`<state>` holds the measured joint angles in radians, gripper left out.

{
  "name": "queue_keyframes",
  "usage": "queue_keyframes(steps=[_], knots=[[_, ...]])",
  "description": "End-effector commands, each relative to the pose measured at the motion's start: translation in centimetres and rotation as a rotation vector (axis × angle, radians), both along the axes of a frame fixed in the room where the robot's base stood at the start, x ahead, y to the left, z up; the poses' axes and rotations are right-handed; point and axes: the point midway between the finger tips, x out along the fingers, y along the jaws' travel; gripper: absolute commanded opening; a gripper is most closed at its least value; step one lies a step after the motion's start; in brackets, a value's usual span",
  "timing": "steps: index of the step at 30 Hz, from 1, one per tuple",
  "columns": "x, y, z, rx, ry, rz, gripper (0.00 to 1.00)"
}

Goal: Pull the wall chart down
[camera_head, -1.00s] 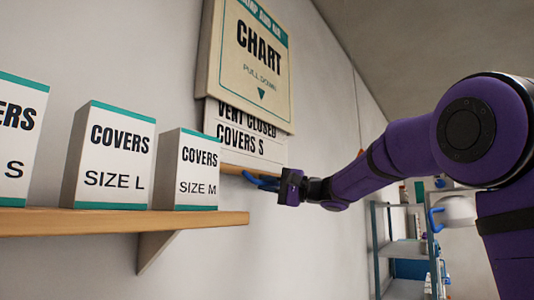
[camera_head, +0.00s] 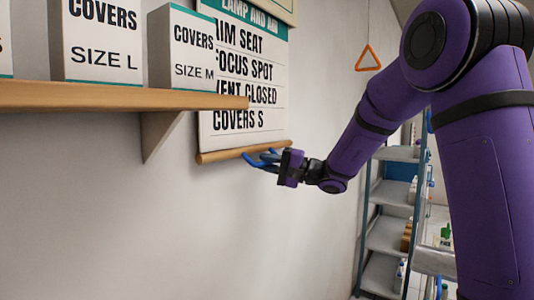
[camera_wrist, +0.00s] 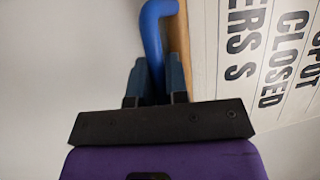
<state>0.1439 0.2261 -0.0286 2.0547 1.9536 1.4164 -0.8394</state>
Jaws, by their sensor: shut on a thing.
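The wall chart (camera_head: 250,95) hangs on the wall, with several printed lines showing, the lowest reading "COVERS S". A wooden bar (camera_head: 220,154) runs along its bottom edge. A blue pull handle (camera_head: 250,162) sticks out from the bar. My gripper (camera_head: 278,163) is shut on this handle, just in front of the bar. In the wrist view the handle (camera_wrist: 154,35) rises from between my fingers, with the chart (camera_wrist: 262,50) at the right, seen sideways. The upper cover of the chart is mostly cut off at the top of the head view.
A wooden wall shelf (camera_head: 120,97) with white cover boxes (camera_head: 182,50) stands left of the chart and partly hides it. An orange triangle (camera_head: 369,58) hangs on a cord at the right. A metal rack (camera_head: 385,235) stands behind my arm. The wall below the chart is bare.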

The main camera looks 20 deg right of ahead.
Motion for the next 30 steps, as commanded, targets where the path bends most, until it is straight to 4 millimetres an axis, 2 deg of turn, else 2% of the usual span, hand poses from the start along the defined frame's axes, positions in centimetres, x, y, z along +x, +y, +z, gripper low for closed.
queue_keyframes(steps=[9, 10, 13, 23, 26, 30], knots=[[0.0, 0.0, 0.0, 0.000, 0.000, 0.000, 0.00], [0.0, 0.0, 0.0, 0.000, 0.000, 0.000, 0.17], [0.0, 0.0, 0.0, 0.000, 0.000, 0.000, 0.39], [-0.1, -0.2, -0.1, 0.000, 0.000, -0.001, 0.39], [-0.5, -1.0, -0.2, 0.000, 0.000, -0.003, 0.39], [-1.6, -3.0, -0.6, 0.000, 0.001, -0.004, 0.39]])
